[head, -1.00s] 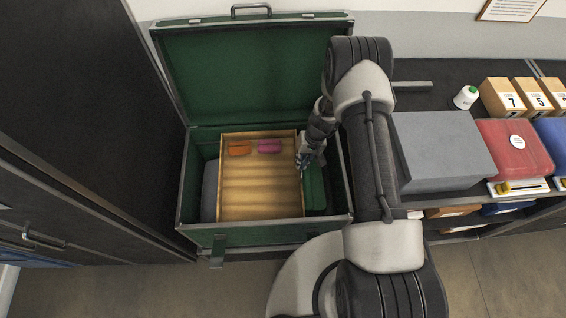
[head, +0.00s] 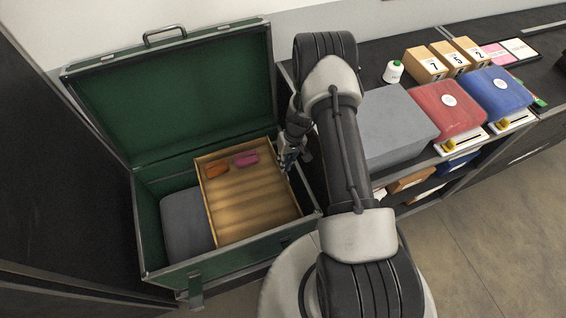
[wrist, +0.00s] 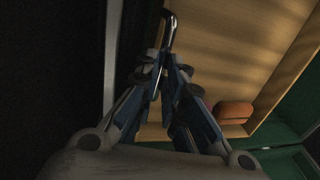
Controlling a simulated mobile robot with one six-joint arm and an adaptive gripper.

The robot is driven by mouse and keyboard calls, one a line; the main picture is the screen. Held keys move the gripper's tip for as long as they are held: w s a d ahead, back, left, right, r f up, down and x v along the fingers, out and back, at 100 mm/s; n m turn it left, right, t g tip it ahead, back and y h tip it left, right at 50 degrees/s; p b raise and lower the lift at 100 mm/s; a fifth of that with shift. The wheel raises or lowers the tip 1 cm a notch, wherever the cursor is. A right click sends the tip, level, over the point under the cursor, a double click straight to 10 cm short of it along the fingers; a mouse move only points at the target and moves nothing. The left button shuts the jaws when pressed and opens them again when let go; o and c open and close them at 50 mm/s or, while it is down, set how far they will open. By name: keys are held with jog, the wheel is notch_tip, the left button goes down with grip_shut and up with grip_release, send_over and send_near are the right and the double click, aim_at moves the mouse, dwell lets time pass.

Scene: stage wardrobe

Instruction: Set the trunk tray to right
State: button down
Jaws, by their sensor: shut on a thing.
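The wooden trunk tray (head: 250,208) lies in the open green trunk (head: 105,115), close to its right wall. An orange item (head: 217,170) and a pink item (head: 245,159) lie at the tray's far end. My gripper (head: 287,160) is at the tray's right side and shut on it. In the wrist view my closed fingers (wrist: 167,68) meet at the tray's edge, by a shiny metal piece (wrist: 171,32). The tray's wooden inside (wrist: 225,50) and the orange item (wrist: 232,112) show there too. The exact grip is dark and partly hidden.
A grey item (head: 185,225) lies in the trunk left of the tray. Right of my arm, a shelf unit bears a grey box (head: 395,130), a red case (head: 445,108), a blue case (head: 497,92), numbered boxes (head: 426,66) and a white spool (head: 393,71).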

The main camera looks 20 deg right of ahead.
jog(key=c, duration=1.7)
grip_release()
jog(key=r, duration=0.4)
jog(key=d+r, duration=0.1)
jog(key=r, duration=0.3)
jog(key=d+r, duration=0.1)
jog(key=r, duration=0.2)
jog(key=shift+d+r, duration=0.15)
jog(key=shift+r, duration=0.25)
